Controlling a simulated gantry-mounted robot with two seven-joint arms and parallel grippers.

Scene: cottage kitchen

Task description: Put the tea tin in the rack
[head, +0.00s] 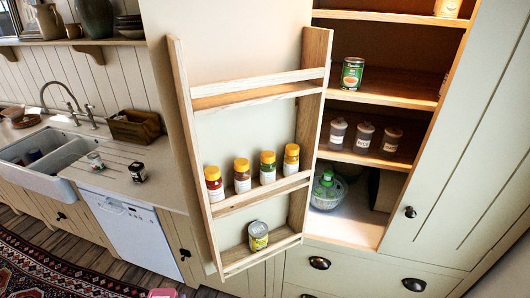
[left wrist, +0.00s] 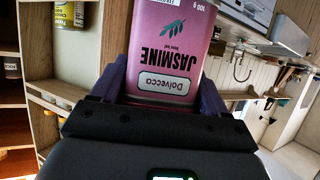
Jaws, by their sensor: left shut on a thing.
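The tea tin (left wrist: 170,50) is a pink-purple box labelled Jasmine, its lettering upside down in the left wrist view. My left gripper (left wrist: 162,92) is shut on it, with a finger on either side. A small pink piece (head: 162,293), likely the tin's end, shows at the bottom edge of the head view, below and left of the rack. The rack (head: 258,88) is wooden, on the open cupboard door; part of it shows in the left wrist view (left wrist: 50,88). My right gripper is not in view.
Several spice jars (head: 241,175) fill the rack's middle shelf. A can (head: 258,236) stands on its bottom shelf, with bare room to its left and right. The top shelf is empty. The open cupboard (head: 390,98) is at right; the sink (head: 40,165) and dishwasher (head: 130,235) are left.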

